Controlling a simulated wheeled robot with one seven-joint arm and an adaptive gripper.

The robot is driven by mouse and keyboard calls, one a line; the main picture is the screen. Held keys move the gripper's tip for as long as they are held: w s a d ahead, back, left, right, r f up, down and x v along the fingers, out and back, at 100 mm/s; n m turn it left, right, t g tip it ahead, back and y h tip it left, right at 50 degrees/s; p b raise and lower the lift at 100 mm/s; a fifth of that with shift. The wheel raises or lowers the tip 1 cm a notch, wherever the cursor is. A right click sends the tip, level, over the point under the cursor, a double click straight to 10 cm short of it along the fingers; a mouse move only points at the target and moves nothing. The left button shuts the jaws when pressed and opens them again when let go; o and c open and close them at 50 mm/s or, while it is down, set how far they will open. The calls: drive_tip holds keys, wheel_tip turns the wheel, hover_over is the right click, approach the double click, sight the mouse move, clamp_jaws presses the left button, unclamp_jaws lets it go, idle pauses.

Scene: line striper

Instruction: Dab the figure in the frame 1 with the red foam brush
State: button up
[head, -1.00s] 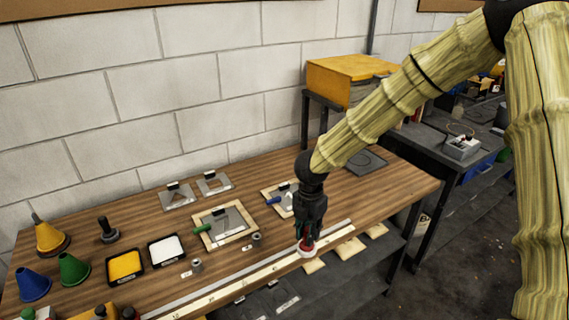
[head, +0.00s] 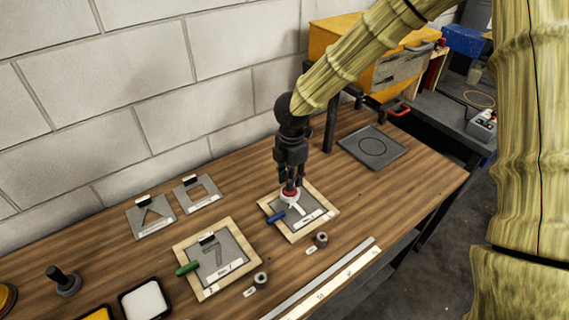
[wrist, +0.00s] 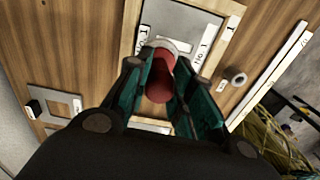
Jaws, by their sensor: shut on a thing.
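My gripper (head: 290,178) is shut on the red foam brush, which points down. The brush (wrist: 160,80) has a red handle and a pale round head; its red and white lower end also shows in the head view (head: 290,195). It is over the right wooden frame (head: 331,206), which holds a grey stencil plate (head: 318,210) with a white label. In the wrist view the label seems to read No. 1. The plate's figure is mostly hidden by the brush. I cannot tell whether the foam touches the plate. A blue-handled clip (head: 276,216) sits at the frame's left side.
A second wooden frame (head: 178,257) with a green-handled clip and a 7-like figure lies to the left. Two loose stencils (head: 150,218) lie behind it. Small grey cylinders (head: 320,240), a white pad (head: 145,300) and a long ruler (head: 345,278) lie nearby. A dark square plate (head: 373,147) lies behind right.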

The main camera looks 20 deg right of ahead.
sight(291, 192)
drive_tip(key=shift+s+f+b, duration=0.25)
drive_tip(key=shift+s+b, duration=0.2)
drive_tip(key=shift+s, duration=0.1)
drive_tip(key=shift+s+f+b, duration=0.15)
drive_tip(key=shift+s+b, duration=0.3)
drive_tip(key=shift+s, duration=0.35)
drive_tip(key=w+f+b, duration=0.1)
drive_tip(key=w+f, duration=0.1)
drive_tip(key=f, duration=0.1)
drive_tip(key=shift+w, duration=0.2)
drive_tip(key=shift+s+r, duration=0.4)
drive_tip(key=shift+s, duration=0.25)
drive_tip(key=shift+w+f, duration=0.3)
drive_tip(key=shift+w, duration=0.1)
drive_tip(key=shift+s+a+r, duration=0.1)
drive_tip(key=shift+s+r, duration=0.05)
drive_tip(key=shift+s, duration=0.15)
drive_tip(key=shift+w, duration=0.1)
drive_tip(key=shift+f, duration=0.55)
